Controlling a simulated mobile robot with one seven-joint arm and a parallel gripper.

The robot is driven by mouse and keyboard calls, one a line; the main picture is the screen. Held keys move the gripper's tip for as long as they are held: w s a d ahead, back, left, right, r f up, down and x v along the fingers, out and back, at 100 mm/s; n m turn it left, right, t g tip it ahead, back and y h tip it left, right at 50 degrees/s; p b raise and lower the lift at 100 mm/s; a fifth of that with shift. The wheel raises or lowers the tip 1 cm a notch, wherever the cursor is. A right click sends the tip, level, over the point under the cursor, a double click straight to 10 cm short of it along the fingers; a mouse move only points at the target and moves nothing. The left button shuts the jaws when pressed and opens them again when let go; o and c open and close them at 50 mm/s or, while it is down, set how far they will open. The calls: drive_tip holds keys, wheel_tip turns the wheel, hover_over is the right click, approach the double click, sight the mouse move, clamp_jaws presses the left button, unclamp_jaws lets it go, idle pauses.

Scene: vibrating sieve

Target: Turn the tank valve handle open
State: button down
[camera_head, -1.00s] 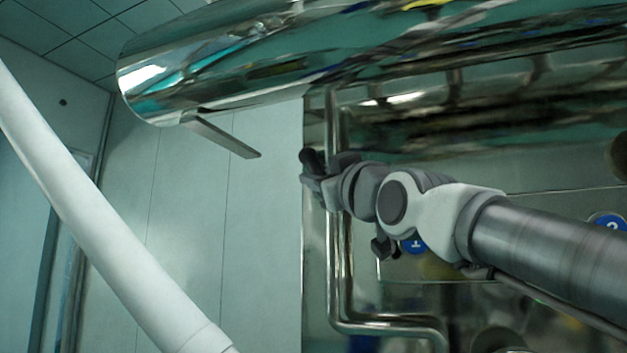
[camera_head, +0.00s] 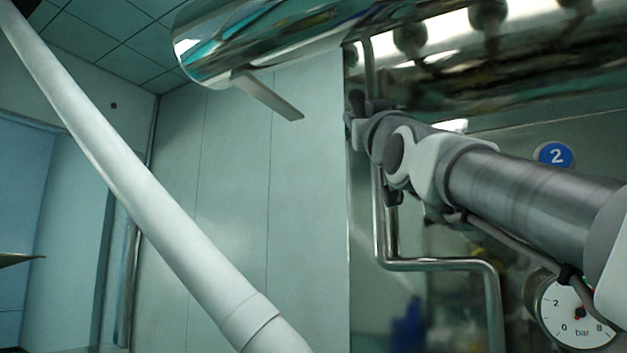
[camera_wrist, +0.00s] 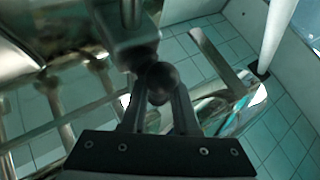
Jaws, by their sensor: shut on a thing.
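My gripper (camera_wrist: 158,100) is shut on a dark round knob (camera_wrist: 160,78), which I take to be the end of the tank valve handle. In the wrist view the knob sits between the two fingers, below a grey block (camera_wrist: 133,50). In the head view my gripper (camera_head: 358,120) is beside a vertical metal pipe (camera_head: 379,210), and the knob's contact is too small to judge there. The handle's turn angle cannot be told. A shiny metal cylinder (camera_head: 225,62) is above and left of my gripper, with a flat metal bar (camera_head: 268,96) sticking out from it.
A round blue sign with a 2 (camera_head: 554,155) and a pressure gauge (camera_head: 577,313) are on the right. Bent pipes run below my gripper. A pale panelled wall (camera_head: 235,185) is on the left, with open room before it. More pipes (camera_wrist: 70,140) show in the wrist view.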

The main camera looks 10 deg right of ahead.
drive_tip(key=shift+m+t+h+b, duration=0.5)
drive_tip(key=shift+m+h+b, duration=0.45)
drive_tip(key=shift+m+h, duration=0.5)
drive_tip(key=c, duration=0.7)
unclamp_jaws()
drive_tip(key=b+v, duration=0.6)
drive_tip(key=v, duration=1.1)
drive_tip(key=shift+s+f+b, duration=0.15)
drive_tip(key=shift+b, duration=0.2)
